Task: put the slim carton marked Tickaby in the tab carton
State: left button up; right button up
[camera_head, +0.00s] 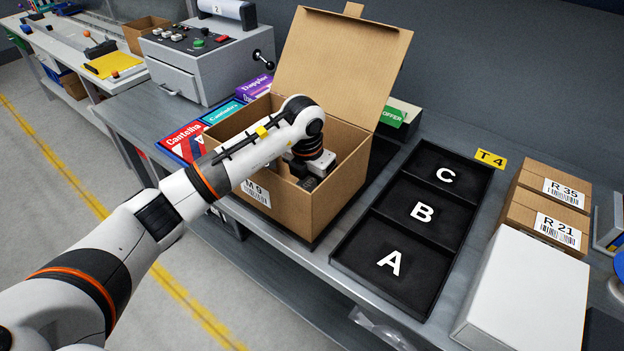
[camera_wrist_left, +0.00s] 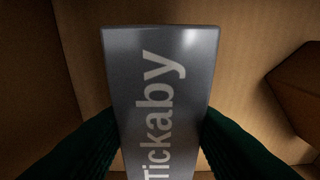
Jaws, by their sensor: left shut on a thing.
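The tab carton (camera_head: 330,206) is an open brown cardboard box marked M 9 with its lid raised, on the grey bench. My left arm reaches over its front rim, and my left gripper (camera_head: 311,176) is down inside it. In the left wrist view the gripper is shut on the slim grey carton marked Tickaby (camera_wrist_left: 160,90), with a dark finger on each side. Brown cardboard walls surround it there. The head view hides the slim carton, and I cannot tell whether it touches the box floor. My right gripper is not in view.
A black tray (camera_head: 344,244) with sections A, B and C lies right of the box.

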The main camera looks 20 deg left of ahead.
aim_at(307, 184)
pick_arm(q)
jog(key=shift+f, duration=0.1)
jog(key=o, duration=1)
jog(key=r, duration=0.4)
jog(key=s+r+b, duration=0.1)
jog(key=r, duration=0.7)
jog(key=shift+s+a, duration=0.3)
jog(key=shift+s, duration=0.1)
